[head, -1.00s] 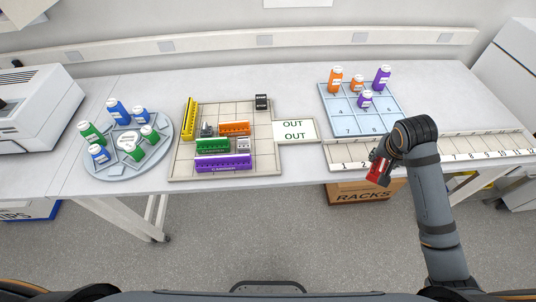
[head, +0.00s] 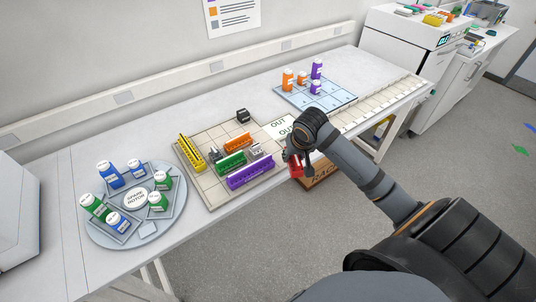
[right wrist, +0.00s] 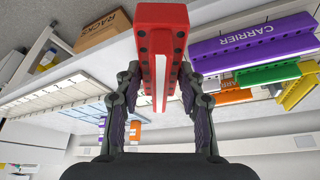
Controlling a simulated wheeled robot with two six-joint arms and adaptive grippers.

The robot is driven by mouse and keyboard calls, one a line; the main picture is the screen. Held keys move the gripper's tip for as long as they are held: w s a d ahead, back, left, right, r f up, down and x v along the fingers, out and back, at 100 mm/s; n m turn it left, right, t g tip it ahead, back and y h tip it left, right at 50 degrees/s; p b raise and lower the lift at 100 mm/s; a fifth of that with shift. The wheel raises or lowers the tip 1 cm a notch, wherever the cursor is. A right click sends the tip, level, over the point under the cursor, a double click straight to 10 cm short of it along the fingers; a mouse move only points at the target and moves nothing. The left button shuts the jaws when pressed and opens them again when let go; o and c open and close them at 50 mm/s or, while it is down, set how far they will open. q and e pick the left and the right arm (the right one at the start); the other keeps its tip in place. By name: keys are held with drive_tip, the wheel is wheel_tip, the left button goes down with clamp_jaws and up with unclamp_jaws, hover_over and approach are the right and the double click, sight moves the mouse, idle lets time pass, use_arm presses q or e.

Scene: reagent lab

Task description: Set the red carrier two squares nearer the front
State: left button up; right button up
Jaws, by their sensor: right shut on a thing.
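The red carrier (head: 296,170) is in my right gripper (head: 297,157), past the front right of the gridded board (head: 203,188), off its surface. In the right wrist view the red carrier (right wrist: 162,45) sits between both fingers, its long side pointing away from the palm. The board bears a yellow carrier (head: 190,153), an orange one (head: 239,145), a green one (head: 231,161) and a purple one (head: 250,176). Small grey pieces (head: 256,153) and a black block (head: 243,115) also stand there. My left gripper is not in view.
An OUT plate (head: 279,127) adjoins the board's right side. A blue numbered mat (head: 331,99) holds orange and purple bottles. A round tray (head: 106,237) with several bottles stands left. A RACKS box (head: 322,174) is below the table edge. The board's front left is bare.

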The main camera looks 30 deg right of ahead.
drive_tip(key=r+n+b, duration=0.1)
drive_tip(key=w+d+r+n+y+b, duration=0.1)
drive_tip(key=n+b, duration=0.1)
drive_tip(key=d+r+n+y+b, duration=0.1)
drive_tip(key=r+n, duration=0.1)
drive_tip(key=shift+w+d+t+b, duration=0.1)
drive_tip(key=shift+w+t+b, duration=0.1)
drive_tip(key=shift+t+b, duration=0.1)
drive_tip(key=shift+w+d+r+p, duration=0.1)
drive_tip(key=shift+w+r+p, duration=0.4)
drive_tip(key=shift+p, duration=0.6)
drive_tip(key=w+f+p, duration=0.1)
drive_tip(key=w+f, duration=0.1)
drive_tip(key=w, duration=0.1)
drive_tip(key=w+f, duration=0.3)
drive_tip(key=w+f+p, duration=0.1)
drive_tip(key=w+f, duration=0.1)
drive_tip(key=w, duration=0.2)
drive_tip(key=shift+a+f+p, duration=0.3)
drive_tip(key=shift+a+f, duration=0.1)
drive_tip(key=shift+f, duration=0.25)
drive_tip(key=p+x, duration=0.1)
drive_tip(key=x, duration=0.2)
drive_tip(key=shift+s+p, duration=0.35)
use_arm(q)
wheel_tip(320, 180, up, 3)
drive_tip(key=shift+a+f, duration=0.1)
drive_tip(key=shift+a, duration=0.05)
use_arm(e)
drive_tip(key=shift+f, duration=0.4)
